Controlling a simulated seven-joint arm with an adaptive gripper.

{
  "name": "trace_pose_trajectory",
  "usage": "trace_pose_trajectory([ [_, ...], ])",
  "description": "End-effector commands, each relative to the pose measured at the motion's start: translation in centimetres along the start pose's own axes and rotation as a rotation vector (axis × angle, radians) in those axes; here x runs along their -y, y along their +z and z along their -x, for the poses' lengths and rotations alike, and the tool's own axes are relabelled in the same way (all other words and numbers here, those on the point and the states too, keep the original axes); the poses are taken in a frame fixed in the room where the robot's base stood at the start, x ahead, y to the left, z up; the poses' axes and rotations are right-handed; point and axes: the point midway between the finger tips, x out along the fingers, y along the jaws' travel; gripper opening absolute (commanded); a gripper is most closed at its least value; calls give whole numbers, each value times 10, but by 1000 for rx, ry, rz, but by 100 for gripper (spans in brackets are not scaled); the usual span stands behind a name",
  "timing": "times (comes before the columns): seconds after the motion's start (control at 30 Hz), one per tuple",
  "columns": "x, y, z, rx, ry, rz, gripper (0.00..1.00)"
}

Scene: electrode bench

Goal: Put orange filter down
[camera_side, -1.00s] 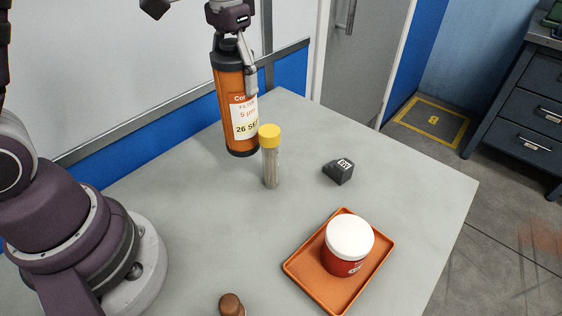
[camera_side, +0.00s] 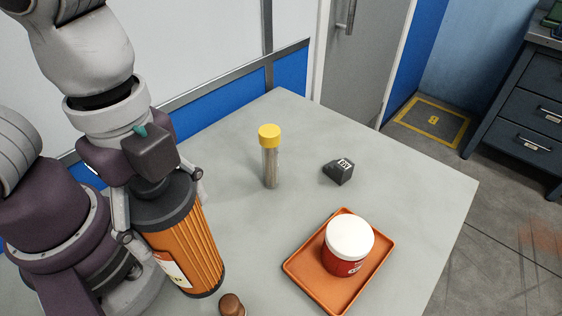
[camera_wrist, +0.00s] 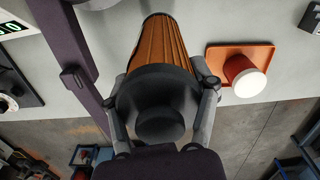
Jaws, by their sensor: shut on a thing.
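The orange filter (camera_side: 190,245) is a ribbed orange cylinder with dark end caps and a white label. It stands out at the lower left of the side view, slightly tilted, in front of my arm's base. My gripper (camera_side: 160,208) is shut on its dark top cap, one finger on each side. In the wrist view the filter (camera_wrist: 160,50) points away between the fingers of my gripper (camera_wrist: 162,90). Whether its lower end touches the table is hard to tell.
An orange tray (camera_side: 300,268) holds a red jar with a white lid (camera_side: 348,245). A yellow-capped clear tube (camera_side: 270,158) stands mid-table, with a dark labelled block (camera_side: 338,172) to its right. A small brown object (camera_side: 231,305) is close to the filter's lower end. Table around the tube is clear.

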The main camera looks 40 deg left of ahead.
Motion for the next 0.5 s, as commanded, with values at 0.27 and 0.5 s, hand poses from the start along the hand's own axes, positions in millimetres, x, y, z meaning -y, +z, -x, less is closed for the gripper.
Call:
trace_pose_trajectory([
  [0.27,0,1,-49,5,4,5,19],
  [0.5,1,0,-55,-1,-1,8,19],
])
